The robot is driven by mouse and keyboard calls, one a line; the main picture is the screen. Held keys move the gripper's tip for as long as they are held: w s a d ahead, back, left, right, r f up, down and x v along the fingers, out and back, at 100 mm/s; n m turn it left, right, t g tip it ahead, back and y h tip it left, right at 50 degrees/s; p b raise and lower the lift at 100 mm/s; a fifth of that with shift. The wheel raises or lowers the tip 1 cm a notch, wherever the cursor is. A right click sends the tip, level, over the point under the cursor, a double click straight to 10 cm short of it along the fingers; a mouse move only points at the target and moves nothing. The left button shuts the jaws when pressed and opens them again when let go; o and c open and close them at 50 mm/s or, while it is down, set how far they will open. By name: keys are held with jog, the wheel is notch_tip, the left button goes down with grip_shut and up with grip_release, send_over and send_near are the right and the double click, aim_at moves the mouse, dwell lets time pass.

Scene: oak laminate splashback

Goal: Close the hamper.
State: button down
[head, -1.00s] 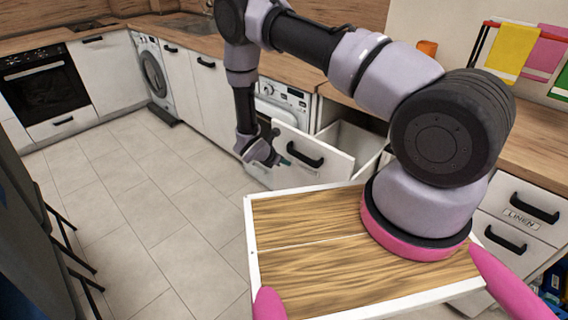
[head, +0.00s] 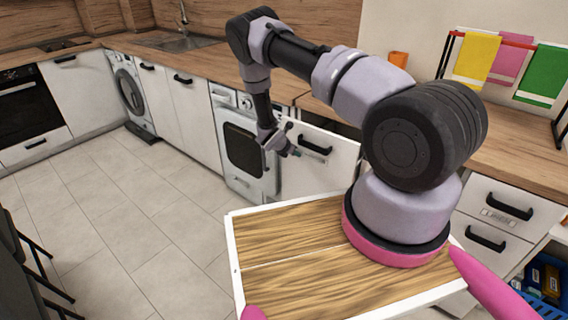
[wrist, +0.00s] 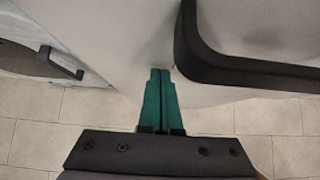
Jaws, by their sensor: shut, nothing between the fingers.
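The hamper is a white pull-out unit whose front (head: 325,176) stands under the worktop, right of an appliance with a dark door. It carries a black bar handle (head: 314,145). My gripper (head: 293,153) is at the left part of the front, beside the handle. In the wrist view its teal fingers (wrist: 160,100) are together and empty, their tips at or very near the white panel (wrist: 120,40), left of the black handle (wrist: 245,72).
The appliance with the dark door (head: 243,150) stands just left of the hamper. White drawers (head: 497,212) with black handles are at the right. A towel rack (head: 447,55) stands on the worktop.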

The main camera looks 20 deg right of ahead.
jog(key=w+d, duration=0.6)
jog(key=d, duration=0.2)
jog(key=shift+d, duration=0.3)
